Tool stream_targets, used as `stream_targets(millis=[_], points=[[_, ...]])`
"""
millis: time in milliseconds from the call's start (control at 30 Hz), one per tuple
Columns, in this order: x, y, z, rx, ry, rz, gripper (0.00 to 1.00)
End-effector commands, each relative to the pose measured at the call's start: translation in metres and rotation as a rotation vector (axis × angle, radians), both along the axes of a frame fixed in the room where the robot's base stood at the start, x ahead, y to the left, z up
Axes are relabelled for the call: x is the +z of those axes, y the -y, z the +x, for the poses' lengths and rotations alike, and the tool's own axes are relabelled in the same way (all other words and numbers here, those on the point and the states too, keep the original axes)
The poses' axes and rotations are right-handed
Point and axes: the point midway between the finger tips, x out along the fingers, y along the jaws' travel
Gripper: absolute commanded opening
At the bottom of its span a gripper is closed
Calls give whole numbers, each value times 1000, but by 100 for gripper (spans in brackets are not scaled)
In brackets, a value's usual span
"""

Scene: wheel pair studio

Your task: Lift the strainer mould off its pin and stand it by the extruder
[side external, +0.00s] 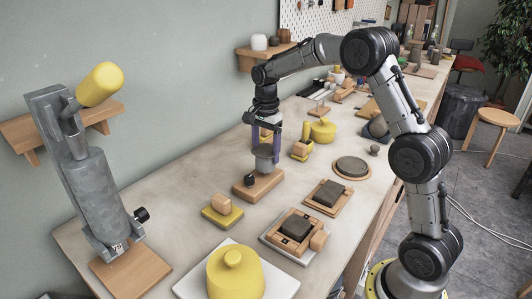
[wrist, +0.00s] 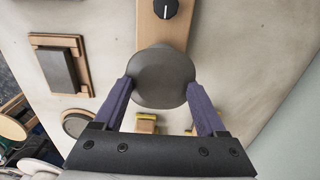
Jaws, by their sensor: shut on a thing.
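The strainer mould (side external: 264,152) is a grey, round, cup-like piece above a wooden base block (side external: 257,186) that has a black knob on it. My gripper (side external: 265,143) points down with its purple fingers shut on the mould, one on each side. In the wrist view, the mould's round top (wrist: 162,76) sits between the fingertips (wrist: 160,87), over the wooden block (wrist: 162,32). The pin is hidden, and I cannot tell whether the mould still sits on it. The grey extruder (side external: 95,190) stands at the left on a wooden board (side external: 130,272).
A yellow-and-wood block (side external: 222,211) lies between the base block and the extruder. A large yellow lidded jar (side external: 235,275) stands on a white slab at the front. Wooden moulds with dark slabs (side external: 328,195) lie to the right.

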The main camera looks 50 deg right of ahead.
Motion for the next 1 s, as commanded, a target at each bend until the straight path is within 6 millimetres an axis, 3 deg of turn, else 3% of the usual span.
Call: stream_targets(millis=[767, 1000], points=[[12, 0, 0, 0, 2, -1, 0], [27, 0, 1, 0, 3, -1, 0]])
